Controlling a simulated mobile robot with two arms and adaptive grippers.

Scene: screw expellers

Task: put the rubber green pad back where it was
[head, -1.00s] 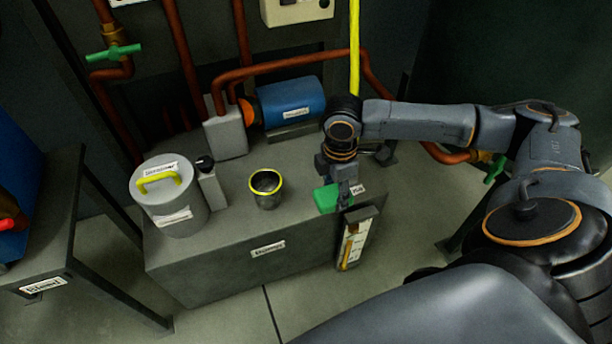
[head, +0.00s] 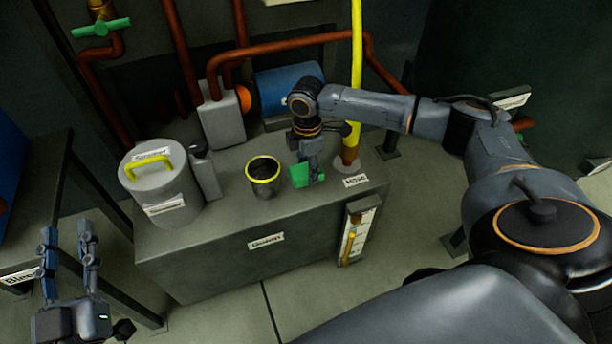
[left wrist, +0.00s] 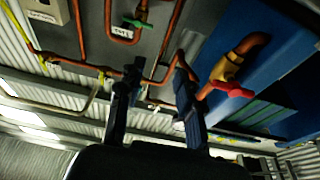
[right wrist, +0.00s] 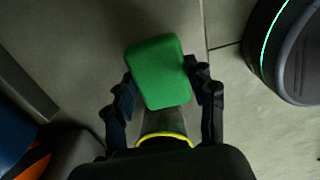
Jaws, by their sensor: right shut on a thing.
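The green rubber pad (head: 300,175) is held by my right gripper (head: 314,178), over the grey block's top between the yellow-rimmed cup and the hose end. In the right wrist view the pad (right wrist: 160,72) sits between the two fingers, and its broad face shows. I cannot tell whether the pad touches the block top. My left gripper (head: 67,238) is open and empty at the lower left, away from the block. In the left wrist view its fingers (left wrist: 157,100) are apart with nothing between them.
The grey block (head: 200,265) carries a lidded canister (head: 165,200), the yellow-rimmed cup (head: 263,185) and a blue motor (head: 275,90). A yellow hose (head: 356,70) meets the top near a small label (head: 356,181). A side table (head: 50,190) stands left.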

